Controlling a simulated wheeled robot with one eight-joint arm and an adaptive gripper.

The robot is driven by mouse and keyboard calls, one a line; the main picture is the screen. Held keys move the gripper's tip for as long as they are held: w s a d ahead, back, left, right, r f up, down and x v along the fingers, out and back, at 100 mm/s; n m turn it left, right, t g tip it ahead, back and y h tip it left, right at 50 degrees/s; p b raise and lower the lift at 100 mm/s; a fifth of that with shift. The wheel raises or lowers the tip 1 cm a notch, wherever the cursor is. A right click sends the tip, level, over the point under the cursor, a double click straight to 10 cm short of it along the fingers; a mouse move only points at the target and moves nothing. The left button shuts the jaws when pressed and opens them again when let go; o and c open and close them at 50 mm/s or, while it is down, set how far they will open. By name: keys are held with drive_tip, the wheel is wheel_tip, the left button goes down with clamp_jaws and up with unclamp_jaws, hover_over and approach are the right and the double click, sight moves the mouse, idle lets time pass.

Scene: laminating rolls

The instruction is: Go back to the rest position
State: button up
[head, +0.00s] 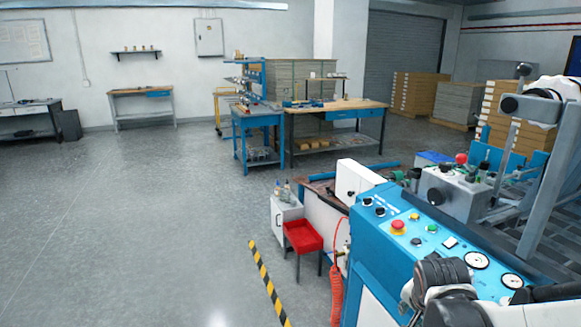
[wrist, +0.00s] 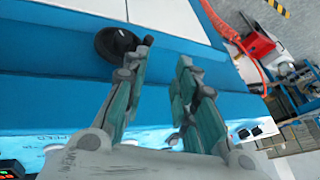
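My gripper (wrist: 164,58) is open in the wrist view, its two green-padded fingers apart with nothing between them. It is tilted over the blue laminating machine (wrist: 60,75), and a black handwheel (wrist: 117,43) shows just beyond the left fingertip. I cannot tell whether that finger touches the wheel. In the head view, the blue machine (head: 375,235) stands at the right with its control panel, red stop button (head: 398,226) and gauges. Part of my arm shows at the bottom right; the gripper's fingers cannot be made out there.
A red tray (head: 303,237) and white cabinet (head: 284,215) stand beside the machine, near a coiled red hose (head: 336,290). A yellow-black floor stripe (head: 265,280) runs alongside. Workbenches (head: 340,104) and stacked boards stand farther back. The grey floor at left is clear.

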drive_tip(key=s+a+r+n+t+y, duration=0.1)
drive_tip(key=s+a+r+n+y, duration=0.1)
drive_tip(key=s+a+r+n, duration=0.8)
drive_tip(key=shift+s+r+n+t+y, duration=0.35)
drive_tip(key=shift+s+n, duration=0.65)
drive_tip(key=shift+s, duration=0.6)
drive_tip(key=shift+f, duration=0.1)
